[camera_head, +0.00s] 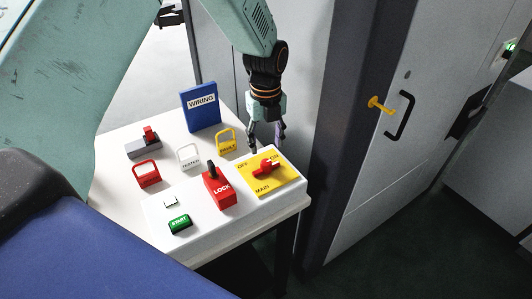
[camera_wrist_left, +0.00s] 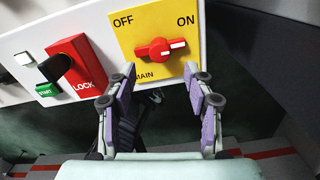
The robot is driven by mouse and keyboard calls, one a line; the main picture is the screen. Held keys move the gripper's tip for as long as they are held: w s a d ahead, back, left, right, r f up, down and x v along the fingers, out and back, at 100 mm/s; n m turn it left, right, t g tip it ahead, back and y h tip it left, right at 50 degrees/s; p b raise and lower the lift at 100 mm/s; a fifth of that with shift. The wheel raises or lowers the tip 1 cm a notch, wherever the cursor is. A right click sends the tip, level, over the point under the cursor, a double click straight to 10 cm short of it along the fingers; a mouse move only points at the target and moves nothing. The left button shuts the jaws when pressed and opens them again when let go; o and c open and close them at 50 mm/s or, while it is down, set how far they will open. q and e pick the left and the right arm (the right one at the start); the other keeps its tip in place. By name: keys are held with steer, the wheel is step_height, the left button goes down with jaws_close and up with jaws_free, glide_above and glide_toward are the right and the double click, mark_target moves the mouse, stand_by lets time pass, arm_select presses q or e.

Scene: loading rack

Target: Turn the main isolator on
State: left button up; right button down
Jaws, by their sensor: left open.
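The main isolator is a red rotary knob (camera_head: 266,168) on a yellow plate (camera_head: 285,180) marked OFF, ON and MAIN, at the right end of a white panel. In the left wrist view the knob (camera_wrist_left: 158,49) lies nearly crosswise, its right end tilted slightly up, with a white line on that end below ON. My left gripper (camera_head: 267,147) is open and empty, pointing down above the far edge of the plate. In the left wrist view its two fingers (camera_wrist_left: 161,84) stand apart on either side of the knob's line, with no contact visible. My right gripper is not in view.
Red, white and yellow padlock-like tags, a grey block (camera_head: 143,147) with a red lever and a blue WIRING book (camera_head: 201,107) stand behind. A grey door (camera_head: 375,150) is right.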

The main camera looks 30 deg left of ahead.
mark_target(266, 162)
arm_select(q)
steer(key=shift+r, duration=2.8)
